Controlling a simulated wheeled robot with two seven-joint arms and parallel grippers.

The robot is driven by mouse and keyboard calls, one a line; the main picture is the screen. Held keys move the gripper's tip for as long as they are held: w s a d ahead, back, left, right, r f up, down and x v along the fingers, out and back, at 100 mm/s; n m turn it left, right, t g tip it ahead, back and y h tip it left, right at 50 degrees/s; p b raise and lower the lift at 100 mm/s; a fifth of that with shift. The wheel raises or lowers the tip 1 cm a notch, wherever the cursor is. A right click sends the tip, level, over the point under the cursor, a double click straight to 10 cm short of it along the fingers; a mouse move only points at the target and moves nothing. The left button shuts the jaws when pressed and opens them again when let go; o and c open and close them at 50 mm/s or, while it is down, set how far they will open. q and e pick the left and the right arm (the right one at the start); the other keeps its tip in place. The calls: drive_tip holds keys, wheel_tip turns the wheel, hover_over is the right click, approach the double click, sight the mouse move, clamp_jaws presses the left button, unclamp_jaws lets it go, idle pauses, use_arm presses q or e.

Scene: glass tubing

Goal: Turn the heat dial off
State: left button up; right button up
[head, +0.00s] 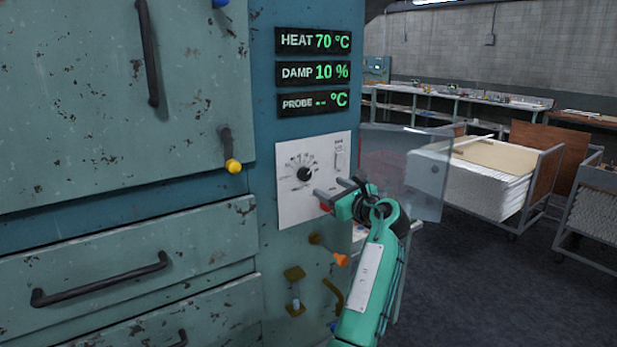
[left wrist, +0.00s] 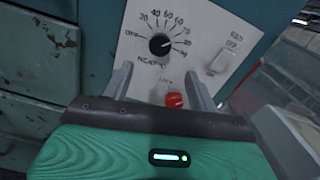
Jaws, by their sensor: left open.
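The heat dial (head: 304,174) is a round black knob on a white panel (head: 290,208) of the blue-green cabinet. A scale of numbers surrounds it. In the left wrist view the dial (left wrist: 160,44) lies beyond and between my fingers, with its pale mark toward the right, near the high numbers. The heat display (head: 313,41) reads 70 °C. My left gripper (head: 336,190) is open and empty, just right of and below the dial, apart from it. A red knob (left wrist: 174,100) sits between the fingers in the wrist view. My right gripper is out of view.
A white rocker switch (left wrist: 222,62) is right of the dial. Below the panel are an orange-tipped lever (head: 340,259) and brass fittings. A clear pane (head: 432,180) stands out at the right. Carts with white stock (head: 485,185) stand farther right.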

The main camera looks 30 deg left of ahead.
sight(307, 176)
use_arm(q)
drive_tip(key=p+x, duration=0.2)
drive_tip(key=x, duration=0.8)
drive_tip(key=shift+d+r, duration=0.1)
drive_tip(key=shift+w+a, duration=0.25)
drive_tip(key=shift+a, duration=0.25)
drive_tip(key=c, duration=0.9)
drive_tip(key=shift+c, duration=0.4)
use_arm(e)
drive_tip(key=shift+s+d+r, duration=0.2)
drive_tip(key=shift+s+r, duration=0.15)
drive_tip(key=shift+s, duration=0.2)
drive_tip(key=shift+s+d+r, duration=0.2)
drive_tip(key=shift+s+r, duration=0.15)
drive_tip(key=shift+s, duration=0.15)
